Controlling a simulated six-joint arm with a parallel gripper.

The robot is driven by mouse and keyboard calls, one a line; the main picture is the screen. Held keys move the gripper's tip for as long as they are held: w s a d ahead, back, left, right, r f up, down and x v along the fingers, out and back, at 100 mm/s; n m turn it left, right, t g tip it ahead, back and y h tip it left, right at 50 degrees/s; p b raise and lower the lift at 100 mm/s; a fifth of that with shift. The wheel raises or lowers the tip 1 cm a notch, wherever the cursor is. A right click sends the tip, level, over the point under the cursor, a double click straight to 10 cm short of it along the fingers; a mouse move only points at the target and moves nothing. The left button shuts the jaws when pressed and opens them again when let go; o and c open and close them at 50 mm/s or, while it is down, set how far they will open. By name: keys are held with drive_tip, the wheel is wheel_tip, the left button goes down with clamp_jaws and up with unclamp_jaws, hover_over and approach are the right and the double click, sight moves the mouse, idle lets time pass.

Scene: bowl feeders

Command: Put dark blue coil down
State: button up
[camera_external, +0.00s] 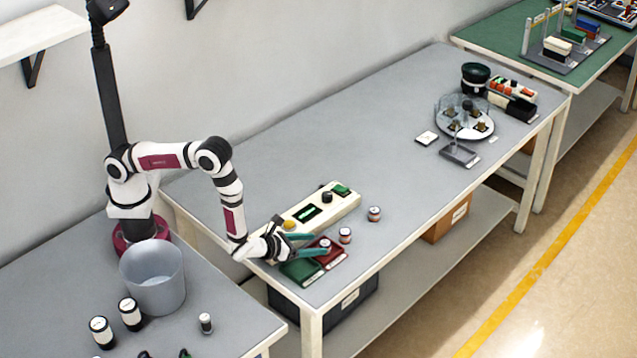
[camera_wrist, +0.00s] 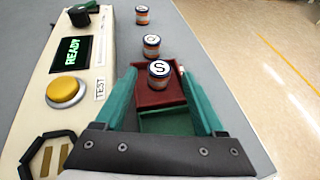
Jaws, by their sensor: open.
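My gripper (camera_external: 319,245) is open, with its green fingers reaching over the small trays at the front of the long grey table. In the wrist view, the fingers (camera_wrist: 158,80) stand on either side of a coil (camera_wrist: 159,74) with a white top marked "S" and a dark band, apparently the dark blue coil. It stands upright in the red tray (camera_wrist: 150,98); it also shows in the external view (camera_external: 325,243). Gaps seem to show between it and both fingers. The green tray (camera_wrist: 168,121) lies nearer the wrist, and looks empty where visible.
Two similar coils stand beyond the red tray, a near one (camera_wrist: 151,44) and a far one (camera_wrist: 142,14). The tester (camera_wrist: 72,60) with a "READY" screen and yellow button (camera_wrist: 65,91) stands to the left. A grey bin (camera_external: 153,278) stands by my base. The table's middle is clear.

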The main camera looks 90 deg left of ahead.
drive_tip(key=v, duration=0.7)
drive_tip(key=shift+s+d, duration=0.1)
drive_tip(key=s+a+r+n+g+y, duration=0.35)
drive_tip(key=s+a+r+n, duration=0.2)
drive_tip(key=a+r, duration=0.2)
drive_tip(key=s+a+r+n+g+y, duration=0.2)
drive_tip(key=s+a+r+n+g, duration=0.2)
drive_tip(key=a+r+n, duration=0.4)
drive_tip(key=s+r+n+g+h, duration=0.2)
drive_tip(key=s+n+g, duration=0.1)
drive_tip(key=s, duration=0.4)
drive_tip(key=s+r+n+g+h, duration=0.2)
drive_tip(key=s+r+n, duration=0.15)
drive_tip(key=s, duration=0.35)
drive_tip(key=s+d+n+h, duration=0.4)
drive_tip(key=s+d+h, duration=0.2)
drive_tip(key=shift+d+f+t, duration=0.35)
drive_tip(key=shift+d+f, duration=0.05)
drive_tip(key=shift+f, duration=0.1)
